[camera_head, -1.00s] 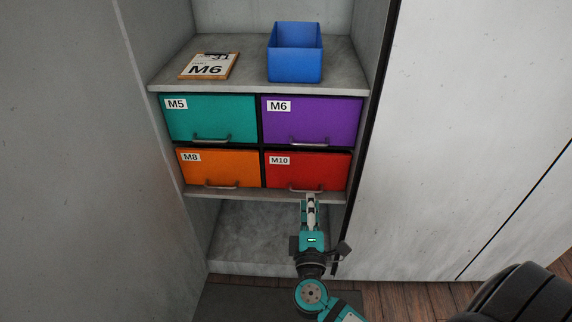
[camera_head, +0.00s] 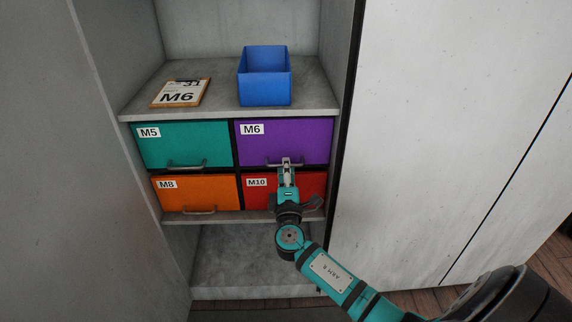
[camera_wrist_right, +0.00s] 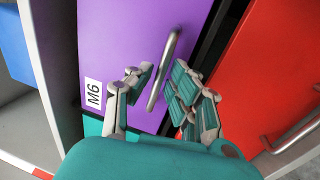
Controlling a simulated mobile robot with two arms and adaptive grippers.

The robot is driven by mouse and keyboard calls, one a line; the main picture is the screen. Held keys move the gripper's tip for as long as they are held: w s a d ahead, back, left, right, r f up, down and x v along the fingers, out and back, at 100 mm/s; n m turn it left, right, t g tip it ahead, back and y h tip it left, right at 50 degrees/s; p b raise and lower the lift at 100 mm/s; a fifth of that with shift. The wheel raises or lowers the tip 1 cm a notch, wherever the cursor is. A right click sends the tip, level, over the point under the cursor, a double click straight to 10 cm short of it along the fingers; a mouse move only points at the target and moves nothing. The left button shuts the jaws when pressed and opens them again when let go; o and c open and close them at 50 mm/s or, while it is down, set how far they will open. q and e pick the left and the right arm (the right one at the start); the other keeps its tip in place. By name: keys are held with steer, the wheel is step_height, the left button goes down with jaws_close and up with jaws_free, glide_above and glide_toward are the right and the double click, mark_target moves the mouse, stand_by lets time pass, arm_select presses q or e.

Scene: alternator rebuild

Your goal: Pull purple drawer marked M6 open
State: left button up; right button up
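The purple drawer marked M6 (camera_head: 312,137) is at the upper right of the drawer block, and its front is flush with the others. Its metal bar handle (camera_wrist_right: 166,70) runs between the open fingers of my right gripper (camera_wrist_right: 160,88) in the right wrist view, with gaps showing beside it. In the head view, my right gripper (camera_head: 287,163) covers part of this handle and the red M10 drawer below. The purple drawer also fills the middle of the right wrist view (camera_wrist_right: 125,45). My left gripper is not in view.
The teal M5 drawer (camera_head: 180,143), orange M8 drawer (camera_head: 193,195) and red M10 drawer (camera_head: 314,182) surround it. A blue bin (camera_head: 264,88) and a clipboard marked M6 (camera_head: 181,92) are on the shelf above (camera_head: 222,99). A tall pale panel (camera_head: 430,110) stands to the right.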

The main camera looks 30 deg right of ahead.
steer(key=shift+w+d+r, duration=0.1)
steer(key=shift+w+d, duration=0.3)
steer(key=shift+w, duration=0.2)
jaws_close()
